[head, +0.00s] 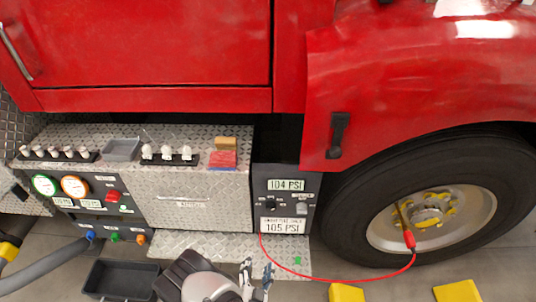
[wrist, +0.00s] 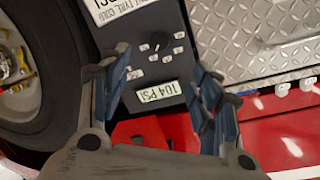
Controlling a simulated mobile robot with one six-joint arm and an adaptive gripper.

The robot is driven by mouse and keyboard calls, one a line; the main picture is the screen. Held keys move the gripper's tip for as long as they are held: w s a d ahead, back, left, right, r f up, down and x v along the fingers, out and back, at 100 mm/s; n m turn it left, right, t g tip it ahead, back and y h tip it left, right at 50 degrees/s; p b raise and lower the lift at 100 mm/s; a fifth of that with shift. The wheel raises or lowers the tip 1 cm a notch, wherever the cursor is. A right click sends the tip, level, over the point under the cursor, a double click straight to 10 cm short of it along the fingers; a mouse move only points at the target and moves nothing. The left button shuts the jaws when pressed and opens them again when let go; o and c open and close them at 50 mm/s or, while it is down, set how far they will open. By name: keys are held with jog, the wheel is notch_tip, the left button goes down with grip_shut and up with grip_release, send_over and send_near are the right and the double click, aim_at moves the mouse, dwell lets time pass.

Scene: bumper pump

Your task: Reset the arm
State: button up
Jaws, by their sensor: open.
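My gripper (head: 256,280) is at the bottom middle of the head view, low in front of the diamond-plate step. In the wrist view my gripper (wrist: 160,95) has its two blue-padded fingers spread apart with nothing between them. Beyond the fingers is the dark pump panel (wrist: 148,22), with a display reading 104 PSI (wrist: 158,92). In the head view the same panel (head: 259,182) shows 104 PSI above a 105 PSI label (head: 283,226). My gripper is apart from the panel.
A red hose (head: 340,280) runs from the panel to the truck wheel (head: 430,220). Yellow chocks (head: 458,291) lie on the floor. A black bin (head: 120,279) stands left of my arm. Valves and a grey tray (head: 122,149) sit on the diamond-plate ledge (head: 190,133).

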jog(key=w+a+r+m+g+y, duration=0.1)
jog(key=w+a+r+g, duration=0.4)
jog(key=w+r, duration=0.55)
jog(key=s+d+r+n+g+y, duration=0.1)
jog(key=d+r+n+y, duration=0.1)
jog(key=r, duration=1)
jog(key=s+d+r+n+g+y, duration=0.2)
jog(key=d+r, duration=0.1)
jog(key=r, duration=1)
jog(key=s+d+r+n+g+h, duration=0.1)
jog(key=s+d+r, duration=0.2)
jog(key=s+d, duration=0.2)
jog(key=s+d+r+n+g+h, duration=0.1)
jog(key=s+d, duration=0.5)
jog(key=s, duration=0.6)
jog(key=s+d+r+n+g, duration=0.1)
jog(key=s+d+r+n, duration=0.2)
jog(key=s+d+r, duration=0.2)
jog(key=s+d, duration=0.1)
jog(key=s, duration=0.2)
jog(key=shift+s+d+r+h, duration=0.2)
jog(key=shift+s+r+h, duration=0.1)
jog(key=shift+r+h, duration=0.1)
